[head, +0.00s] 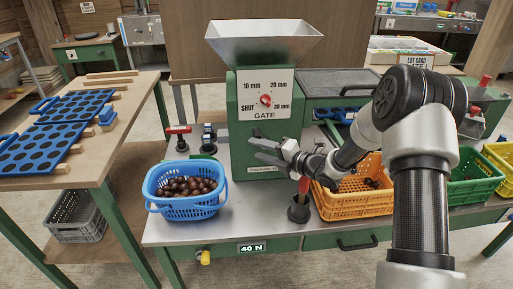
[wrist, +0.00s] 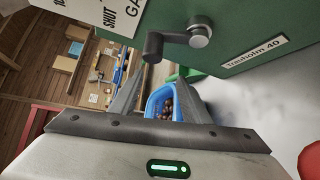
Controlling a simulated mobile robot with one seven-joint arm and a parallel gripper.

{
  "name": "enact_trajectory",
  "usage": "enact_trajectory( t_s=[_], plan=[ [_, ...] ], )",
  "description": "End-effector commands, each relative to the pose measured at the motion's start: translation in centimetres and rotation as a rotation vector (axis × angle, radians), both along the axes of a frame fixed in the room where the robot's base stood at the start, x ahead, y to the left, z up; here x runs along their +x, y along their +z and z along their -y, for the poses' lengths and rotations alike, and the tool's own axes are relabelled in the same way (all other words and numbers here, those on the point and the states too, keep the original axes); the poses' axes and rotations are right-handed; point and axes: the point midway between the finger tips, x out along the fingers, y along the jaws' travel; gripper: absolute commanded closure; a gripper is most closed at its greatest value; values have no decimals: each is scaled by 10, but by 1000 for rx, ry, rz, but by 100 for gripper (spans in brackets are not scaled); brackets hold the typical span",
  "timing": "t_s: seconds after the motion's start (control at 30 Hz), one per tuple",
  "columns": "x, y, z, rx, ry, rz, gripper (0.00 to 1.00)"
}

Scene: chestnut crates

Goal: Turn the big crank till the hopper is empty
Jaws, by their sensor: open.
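The grey metal hopper (head: 263,40) tops the green machine (head: 245,135); its inside is hidden by its front wall. In the wrist view a dark crank (wrist: 172,42) with a round metal hub sits on the green face, close beyond my fingers. My gripper (head: 262,152) also shows in the wrist view (wrist: 158,98). It is open and empty in front of the machine's lower face, apparently not touching the crank. In the head view the gripper covers the crank area. The white gate plate (head: 266,85) carries a red knob (head: 265,100).
A blue basket (head: 185,210) with chestnuts stands left of the machine. A red handle (head: 304,186) rises from a dark socket (head: 298,211) just below my gripper. An orange crate (head: 345,207) and green crate (head: 470,192) stand right. Bare bench shows before the machine.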

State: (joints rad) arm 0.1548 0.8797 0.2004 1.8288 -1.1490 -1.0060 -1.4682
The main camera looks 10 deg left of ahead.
Motion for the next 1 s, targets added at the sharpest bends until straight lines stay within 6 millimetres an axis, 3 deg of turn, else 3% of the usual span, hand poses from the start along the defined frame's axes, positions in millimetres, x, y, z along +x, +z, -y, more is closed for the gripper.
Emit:
enact_trajectory(
  t_s=[0.57, 1.0],
  plan=[
    [-8, -8, 7, -1, 0, -1, 57],
    [-15, -33, -27, 0, 3, -2, 57]
  ],
)
